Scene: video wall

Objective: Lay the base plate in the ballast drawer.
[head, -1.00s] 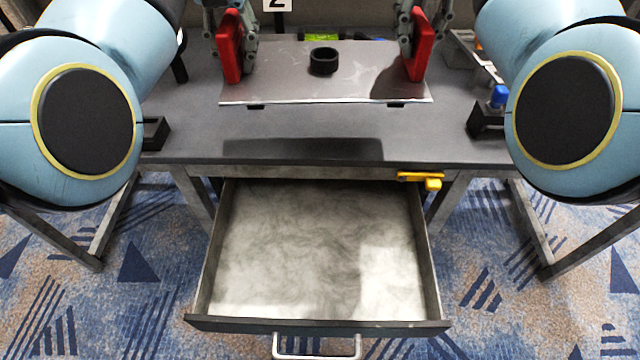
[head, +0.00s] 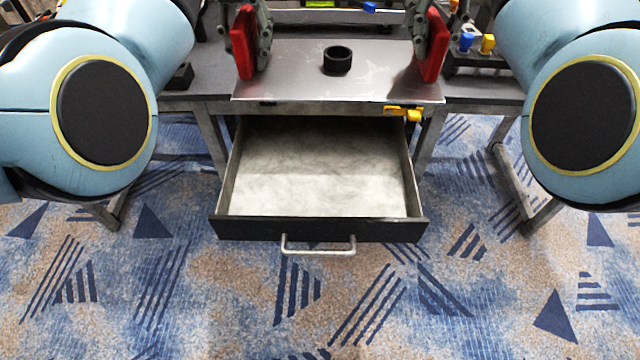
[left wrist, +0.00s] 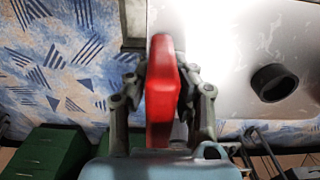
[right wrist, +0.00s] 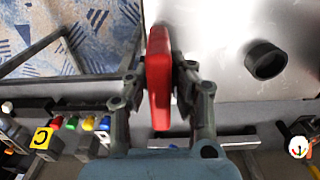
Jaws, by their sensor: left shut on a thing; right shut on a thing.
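The base plate (head: 300,88) is a flat grey metal sheet with a black ring (head: 338,61) standing on it and a red handle at each side. My left gripper (head: 252,45) is shut on the left red handle (left wrist: 161,90). My right gripper (head: 432,45) is shut on the right red handle (right wrist: 159,80). The plate is held at the table's front edge, its near edge reaching about over that edge. The ballast drawer (head: 318,230) is pulled out below, with a bare pale floor. The back of the drawer is hidden under the table and plate.
The dark table (head: 490,92) lies behind and beside the plate. A yellow latch-like piece (head: 403,112) sits at the table's front edge, right above the drawer. A holder with blue and yellow parts (head: 478,55) stands at the right. Carpet around the drawer is clear.

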